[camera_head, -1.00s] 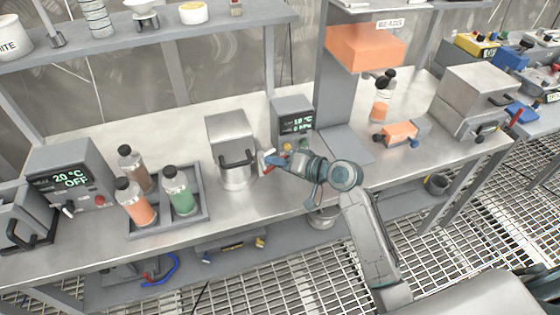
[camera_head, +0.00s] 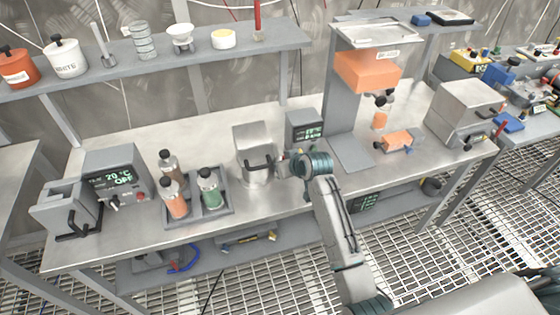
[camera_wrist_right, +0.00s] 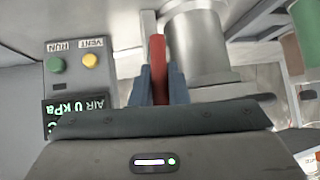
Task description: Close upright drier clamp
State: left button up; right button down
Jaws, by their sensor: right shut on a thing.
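The upright drier (camera_head: 256,179) is a steel cylinder with a grey hood-like top and a black handle (camera_head: 260,163) at its front. It stands on the bench left of the small control box. My right gripper (camera_head: 281,160) is at the drier's right side. In the right wrist view my right gripper (camera_wrist_right: 160,85) is shut on a red clamp lever (camera_wrist_right: 157,55), which stands up between the blue fingers beside the steel cylinder (camera_wrist_right: 195,45). The clamp's seating is hidden by the gripper. My left gripper is not in view.
A control box (camera_head: 304,127) with a display and green and yellow buttons stands right of the drier. A tray (camera_head: 226,210) with several bottles is to its left. A grey column (camera_head: 342,110) with an orange block rises to the right. A shelf (camera_head: 200,55) runs above.

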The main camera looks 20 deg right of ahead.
jog(key=shift+a+h+p, duration=0.15)
jog(key=shift+h+p, duration=0.15)
jog(key=shift+h, duration=0.1)
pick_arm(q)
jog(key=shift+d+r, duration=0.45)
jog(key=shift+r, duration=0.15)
pick_arm(e)
jog(key=shift+n, duration=0.3)
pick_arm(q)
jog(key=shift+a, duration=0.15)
pick_arm(e)
jog(key=c, duration=1.4)
grip_release()
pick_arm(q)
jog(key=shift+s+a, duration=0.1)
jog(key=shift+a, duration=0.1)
